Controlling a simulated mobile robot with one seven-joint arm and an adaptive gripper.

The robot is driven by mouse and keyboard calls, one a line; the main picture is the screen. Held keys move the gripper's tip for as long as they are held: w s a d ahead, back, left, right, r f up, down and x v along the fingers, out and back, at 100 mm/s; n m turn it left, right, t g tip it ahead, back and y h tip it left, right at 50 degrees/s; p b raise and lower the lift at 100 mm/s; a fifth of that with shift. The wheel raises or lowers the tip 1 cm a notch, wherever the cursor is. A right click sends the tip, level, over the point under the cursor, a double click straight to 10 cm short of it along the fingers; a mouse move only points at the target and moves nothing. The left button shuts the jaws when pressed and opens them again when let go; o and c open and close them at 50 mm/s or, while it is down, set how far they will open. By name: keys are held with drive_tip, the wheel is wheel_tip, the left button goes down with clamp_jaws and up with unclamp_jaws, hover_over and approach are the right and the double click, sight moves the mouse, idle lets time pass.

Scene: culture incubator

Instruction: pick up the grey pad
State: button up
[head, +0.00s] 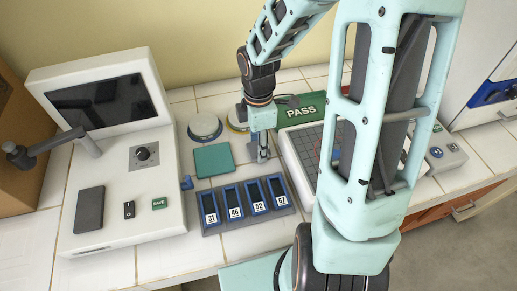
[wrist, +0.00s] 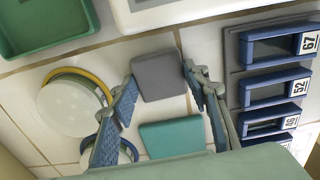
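The grey pad (wrist: 160,77) is a small square with rounded corners, lying flat on the white tiles. In the wrist view it shows between the two fingers of my gripper (wrist: 161,80), which stand apart on either side of it. I cannot tell how far above the pad the fingertips are, and I see no clear contact. In the head view my gripper (head: 262,155) points down at the counter between the teal pad and the grid-topped device. The grey pad is mostly hidden there and hard to tell from the fingers.
A teal pad (head: 214,160) lies left of my gripper. Round dishes with a blue rim (head: 205,127) and a yellow rim (wrist: 68,105) are close by. A rack of numbered slots (head: 290,209), a green PASS tray (head: 309,104) and a grid-topped device (head: 300,150) surround the spot.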

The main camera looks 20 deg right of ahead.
drive_tip(key=shift+c, duration=1.1)
drive_tip(key=shift+r, duration=0.1)
drive_tip(key=shift+r+p, duration=0.65)
drive_tip(key=shift+p, duration=0.15)
drive_tip(key=r+p, duration=0.3)
drive_tip(key=shift+s+d, duration=0.2)
drive_tip(key=shift+d, duration=0.05)
drive_tip(key=s+d+r+p, duration=0.4)
drive_tip(key=p, duration=0.1)
drive_tip(key=s+d+r+p, duration=0.4)
drive_tip(key=s+d, duration=0.1)
drive_tip(key=shift+s+d+r+p, duration=0.25)
drive_tip(key=shift+r+p, duration=0.05)
drive_tip(key=shift+p, duration=0.05)
